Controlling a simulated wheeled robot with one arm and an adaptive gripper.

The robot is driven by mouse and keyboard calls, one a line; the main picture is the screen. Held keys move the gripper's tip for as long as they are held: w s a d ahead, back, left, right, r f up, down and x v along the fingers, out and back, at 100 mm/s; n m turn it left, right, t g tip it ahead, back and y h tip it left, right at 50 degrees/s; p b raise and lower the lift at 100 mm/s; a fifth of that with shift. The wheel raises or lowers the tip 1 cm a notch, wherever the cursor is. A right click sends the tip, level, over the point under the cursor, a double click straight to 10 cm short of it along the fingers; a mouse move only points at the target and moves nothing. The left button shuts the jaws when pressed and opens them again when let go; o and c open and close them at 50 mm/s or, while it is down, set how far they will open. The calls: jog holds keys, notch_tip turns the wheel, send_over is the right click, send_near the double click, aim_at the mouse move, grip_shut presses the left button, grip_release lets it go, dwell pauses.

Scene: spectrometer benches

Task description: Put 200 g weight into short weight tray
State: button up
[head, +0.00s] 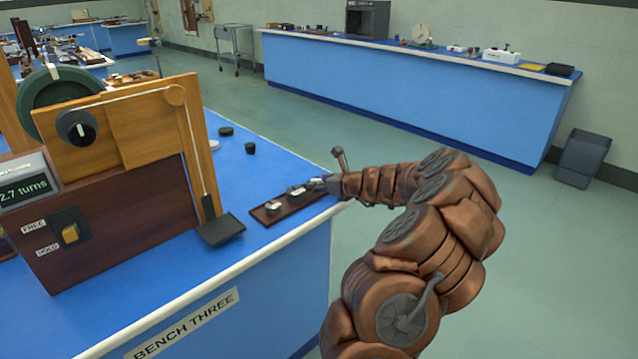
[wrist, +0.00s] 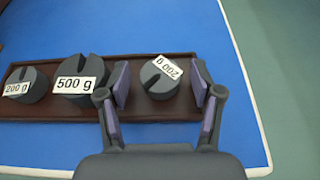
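In the wrist view, my gripper (wrist: 161,84) is open, with one finger on each side of a dark grey slotted 200 g weight (wrist: 154,82). Small gaps show between the pads and this weight. It sits at the right end of a dark brown wooden tray (wrist: 60,113). A 500 g weight (wrist: 72,84) stands in the middle, and another 200 g weight (wrist: 22,90) at the left end. In the head view, my gripper (head: 324,184) is over the right end of the brown tray (head: 283,212). I cannot tell which tray is the short weight tray.
A wooden apparatus (head: 110,200) with a dial and a switch stands left of the brown tray. A small dark plate (head: 222,231) is at its right foot. Two dark round pieces (head: 226,131) (head: 250,148) lie farther back on the blue bench. The bench edge is close by on the right.

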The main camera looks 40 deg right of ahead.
jog(key=shift+r, duration=0.1)
jog(key=shift+s+r, duration=0.15)
jog(key=shift+s, duration=0.1)
jog(key=v, duration=1.1)
jog(key=shift+s+p, duration=0.2)
jog(key=shift+p, duration=0.1)
jog(key=shift+a+r, duration=0.1)
